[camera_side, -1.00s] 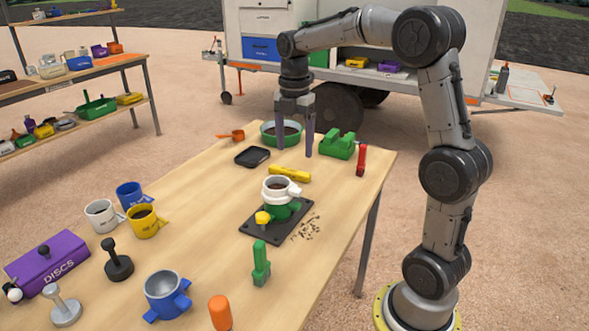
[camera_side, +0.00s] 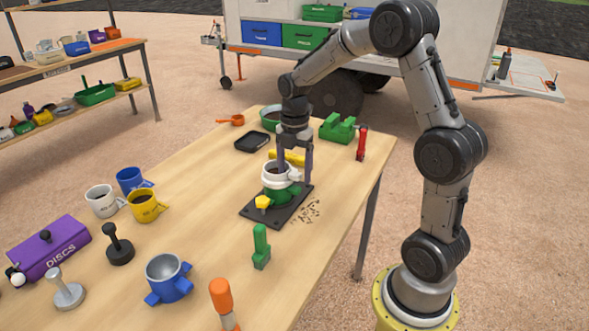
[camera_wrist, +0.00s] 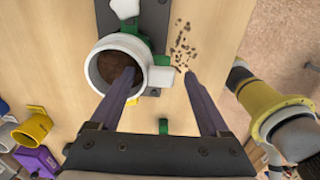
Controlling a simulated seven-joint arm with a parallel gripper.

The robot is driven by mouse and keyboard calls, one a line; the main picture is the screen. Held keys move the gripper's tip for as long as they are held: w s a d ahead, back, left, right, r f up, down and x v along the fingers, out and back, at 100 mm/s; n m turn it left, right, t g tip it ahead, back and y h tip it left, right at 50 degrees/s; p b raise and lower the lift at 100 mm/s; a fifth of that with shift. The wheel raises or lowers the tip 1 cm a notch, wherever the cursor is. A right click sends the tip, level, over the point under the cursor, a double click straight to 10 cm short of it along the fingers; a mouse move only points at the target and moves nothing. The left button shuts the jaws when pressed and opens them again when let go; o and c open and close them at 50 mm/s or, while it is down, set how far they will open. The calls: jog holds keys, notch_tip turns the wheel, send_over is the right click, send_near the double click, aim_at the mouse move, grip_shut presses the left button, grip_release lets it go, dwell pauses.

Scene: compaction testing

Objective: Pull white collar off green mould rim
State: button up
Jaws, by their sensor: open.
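The white collar (camera_side: 270,181) sits upright on top of the green mould (camera_side: 277,195), with dark soil (camera_wrist: 112,68) inside it. The mould stands on a black base plate (camera_side: 252,211), with a yellow knob (camera_side: 263,202) at its front. My gripper (camera_side: 295,170) is open, fingers pointing down at the collar. In the wrist view the white collar (camera_wrist: 90,72) has a lug on its right side. My gripper (camera_wrist: 159,75) straddles that side: the left finger overlaps the soil opening and the right finger is beyond the lug. I cannot tell whether either finger touches. Much of the mould is hidden under the collar.
Soil crumbs (camera_side: 305,210) lie right of the plate. A yellow bar (camera_side: 290,157) lies behind the mould. A green tool (camera_side: 261,247) and a blue mould (camera_side: 167,279) stand in front. Mugs (camera_side: 146,207) stand at left. Table between mugs and plate is clear.

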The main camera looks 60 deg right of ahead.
grip_shut()
dwell(0.3)
jog(key=shift+r, duration=0.25)
jog(key=shift+r, duration=0.3)
jog(key=shift+r, duration=0.25)
jog(key=shift+r, duration=1.25)
